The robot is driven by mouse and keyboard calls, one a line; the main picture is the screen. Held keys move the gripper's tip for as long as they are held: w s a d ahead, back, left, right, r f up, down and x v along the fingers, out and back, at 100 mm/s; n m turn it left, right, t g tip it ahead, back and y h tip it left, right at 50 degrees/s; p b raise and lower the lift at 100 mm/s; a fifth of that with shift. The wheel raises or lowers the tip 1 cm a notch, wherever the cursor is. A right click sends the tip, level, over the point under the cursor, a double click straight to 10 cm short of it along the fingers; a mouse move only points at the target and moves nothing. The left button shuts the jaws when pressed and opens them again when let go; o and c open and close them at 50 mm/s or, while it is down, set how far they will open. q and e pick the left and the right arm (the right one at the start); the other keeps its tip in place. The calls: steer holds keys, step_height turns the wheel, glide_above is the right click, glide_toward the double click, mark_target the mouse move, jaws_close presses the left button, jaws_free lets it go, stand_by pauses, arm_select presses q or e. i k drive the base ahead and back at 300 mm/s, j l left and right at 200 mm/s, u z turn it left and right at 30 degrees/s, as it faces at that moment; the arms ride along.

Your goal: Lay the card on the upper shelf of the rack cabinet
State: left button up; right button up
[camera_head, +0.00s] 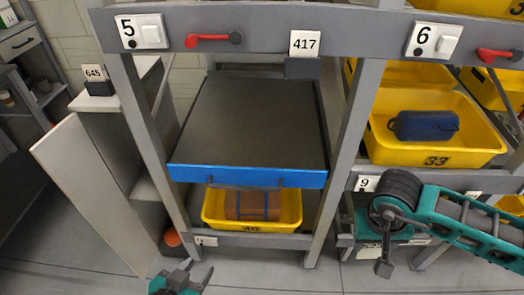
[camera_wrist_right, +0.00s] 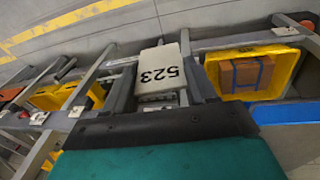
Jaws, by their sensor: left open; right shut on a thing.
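A white card (camera_wrist_right: 160,72) printed 523 is in the right wrist view. My right gripper (camera_wrist_right: 165,97) is shut on it, with a dark finger on either side. In the head view my right arm comes in from the right, low in front of the rack; I cannot make out its fingertips there. My left gripper (camera_head: 190,275) is open and empty at the bottom, left of centre. A grey cabinet (camera_head: 97,105) with its door (camera_head: 80,185) standing open is at the left; I cannot tell for sure that it is the rack cabinet. Its inside is mostly hidden.
A grey rack (camera_head: 260,22) holds a dark tray with a blue front edge (camera_head: 245,178). Below it, a yellow bin (camera_head: 222,222) holds a brown box. Another yellow bin (camera_head: 390,155) holds a blue case. A card (camera_head: 95,72) marked 645 stands on the grey cabinet. Floor at lower left is clear.

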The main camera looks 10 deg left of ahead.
mark_target(152, 183)
steer(key=j, duration=0.6)
steer(key=k+j, duration=0.15)
steer(key=j, duration=1.05)
steer(key=k+j, duration=0.1)
steer(key=j, duration=0.5)
steer(key=i+j, duration=0.1)
steer(key=j, duration=0.95)
steer(key=i+j, duration=0.1)
steer(key=j, duration=0.95)
steer(key=i+z, duration=0.05)
